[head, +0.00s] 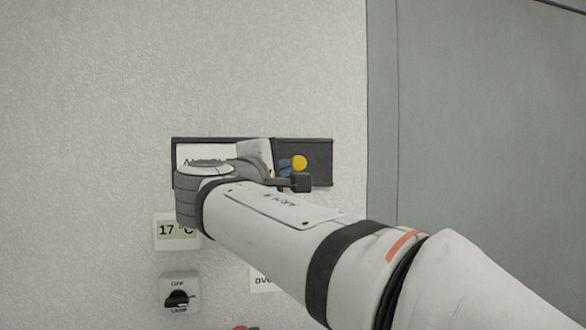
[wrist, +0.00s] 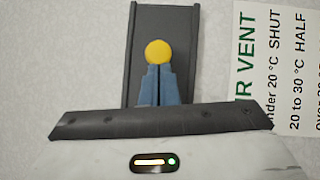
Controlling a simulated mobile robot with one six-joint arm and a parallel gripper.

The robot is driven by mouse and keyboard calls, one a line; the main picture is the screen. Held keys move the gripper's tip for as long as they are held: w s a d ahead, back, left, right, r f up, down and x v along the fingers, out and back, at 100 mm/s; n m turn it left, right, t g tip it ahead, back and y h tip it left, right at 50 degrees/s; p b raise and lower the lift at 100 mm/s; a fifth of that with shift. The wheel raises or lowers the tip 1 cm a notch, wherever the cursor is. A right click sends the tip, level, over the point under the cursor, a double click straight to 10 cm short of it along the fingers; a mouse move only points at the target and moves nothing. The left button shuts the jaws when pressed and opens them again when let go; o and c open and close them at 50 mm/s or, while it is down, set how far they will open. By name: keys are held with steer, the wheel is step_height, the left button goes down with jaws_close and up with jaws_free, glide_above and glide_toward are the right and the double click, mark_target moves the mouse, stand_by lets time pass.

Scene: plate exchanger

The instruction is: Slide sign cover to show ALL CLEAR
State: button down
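The sign (head: 323,150) is a long dark frame on the wall. A white panel with green letters starting "AL" (head: 186,163) shows at its left end; my gripper hides the rest of the lettering. A yellow round knob (head: 300,162) stands on the dark right part, and it also shows in the wrist view (wrist: 158,53). My gripper (wrist: 157,70) has its blue fingers together, tips right at the knob. It also shows in the head view (head: 287,165), just left of the knob. I cannot tell whether the tips touch the knob. The sign cover's edges are mostly hidden.
Below the sign are a 17 °C display (head: 174,231), a lamp switch (head: 179,293) and a partly hidden label (head: 262,282). A vent notice (wrist: 285,70) is on the right in the wrist view. A grey panel (head: 480,130) fills the right side.

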steer(key=shift+a, duration=0.1)
steer(key=w+a+b+v, duration=0.1)
steer(key=a+b+v, duration=0.1)
steer(key=v, duration=1)
steer(key=shift+s+a+f+b, duration=0.3)
steer(key=shift+s+a+b, duration=0.1)
steer(key=shift+b, duration=0.05)
